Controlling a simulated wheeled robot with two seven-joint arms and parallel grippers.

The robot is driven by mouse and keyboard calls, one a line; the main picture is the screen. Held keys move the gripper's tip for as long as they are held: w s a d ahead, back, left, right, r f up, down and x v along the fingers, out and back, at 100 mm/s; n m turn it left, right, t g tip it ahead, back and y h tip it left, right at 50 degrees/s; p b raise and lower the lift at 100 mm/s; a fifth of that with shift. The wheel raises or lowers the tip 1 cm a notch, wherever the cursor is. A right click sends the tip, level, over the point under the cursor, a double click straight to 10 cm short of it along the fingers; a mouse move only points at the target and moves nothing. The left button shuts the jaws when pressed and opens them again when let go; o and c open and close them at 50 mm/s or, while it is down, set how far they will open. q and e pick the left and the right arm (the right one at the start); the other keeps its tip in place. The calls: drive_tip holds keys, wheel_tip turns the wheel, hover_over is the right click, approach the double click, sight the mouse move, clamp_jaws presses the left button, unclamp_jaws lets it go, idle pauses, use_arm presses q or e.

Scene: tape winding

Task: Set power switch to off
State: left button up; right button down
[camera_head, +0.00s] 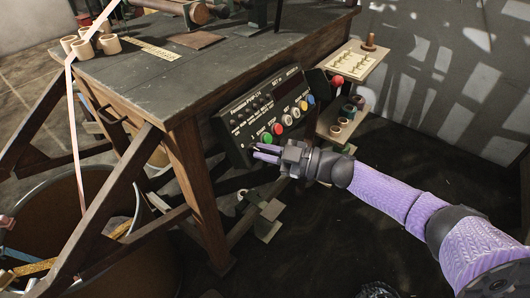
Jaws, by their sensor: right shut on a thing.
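The black control panel (250,112) is mounted on the side of the wooden workbench. It has a row of coloured buttons along its lower edge, among them a green one (267,138) and a red one (278,129). My right gripper (257,151) reaches in from the right, with its fingers at the panel's lower left corner, below the green button. It is shut on the power switch, which is mostly hidden by the fingers, so its position cannot be read.
Tape rolls (83,48) stand on the workbench top (150,75). A large round bin (20,225) stands at lower left. The floor at lower right is dark.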

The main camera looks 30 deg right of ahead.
use_arm(q)
drive_tip(key=shift+s, duration=0.45)
use_arm(e)
drive_tip(key=shift+n, duration=0.3)
drive_tip(key=c, duration=0.8)
unclamp_jaws()
drive_tip(key=shift+o, duration=0.5)
use_arm(q)
drive_tip(key=p+v, duration=0.3)
drive_tip(key=shift+w+a, duration=0.15)
use_arm(e)
drive_tip(key=v, duration=1)
use_arm(q)
drive_tip(key=shift+w+f, duration=0.1)
use_arm(e)
drive_tip(key=shift+w, duration=0.15)
